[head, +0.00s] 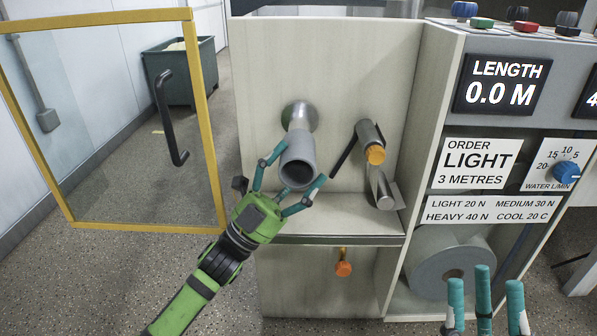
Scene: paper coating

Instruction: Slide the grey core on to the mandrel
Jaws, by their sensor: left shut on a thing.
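The grey core (298,158) is a short hollow tube, its open end facing me and tilted down. My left gripper (293,168) is shut on it, with teal fingers on both sides. The core is in line with the metal mandrel (297,113), which comes out of a round flange on the pale machine panel. The core's far end meets or overlaps the mandrel; I cannot tell how far it is on. The core's bore looks dark. My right gripper (484,300) is at the bottom right, its teal fingers pointing up, apart and empty.
An orange-tipped roller (375,153) and a metal bar (381,188) stick out right of the core. An orange knob (343,268) sits below the ledge (335,239). A yellow-framed door (207,120) stands open at left. A large paper roll (452,258) is at lower right.

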